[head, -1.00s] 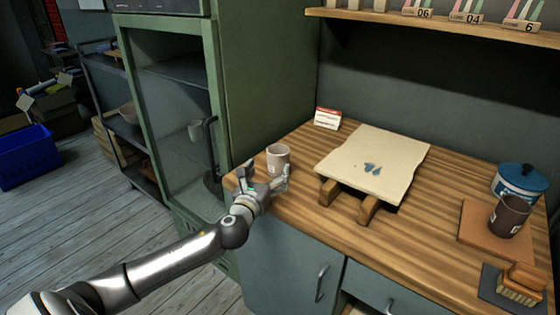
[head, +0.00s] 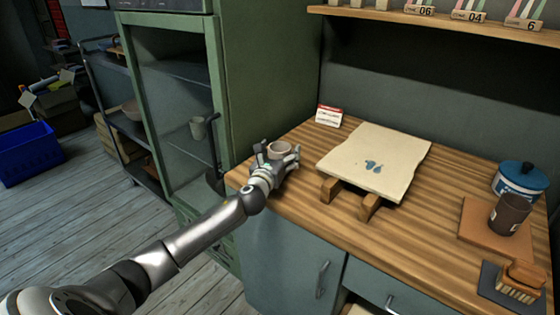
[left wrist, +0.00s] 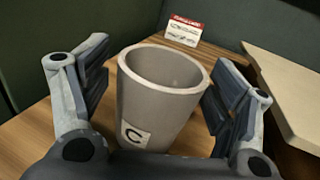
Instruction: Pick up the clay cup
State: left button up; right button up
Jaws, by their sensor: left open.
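The clay cup (head: 279,148) is light grey-beige and stands upright on the wooden counter near its left end. In the left wrist view the cup (left wrist: 160,95) is empty and carries a white label with the letter C. My left gripper (head: 277,153) is open, with one finger on each side of the cup. In the left wrist view the left gripper (left wrist: 160,100) shows gaps between its fingers and the cup wall. In the head view the gripper hides the cup's lower part. My right gripper is not in view.
A pale slab (head: 375,160) on wooden supports lies right of the cup. A small red and white card (head: 328,116) stands behind. A dark brown cup (head: 509,213) and a blue lidded tin (head: 520,180) are at the right. A green cabinet (head: 170,110) stands left of the counter.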

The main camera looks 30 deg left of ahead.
pick_arm(q)
jog(key=c, duration=1.2)
jog(key=shift+c, duration=0.2)
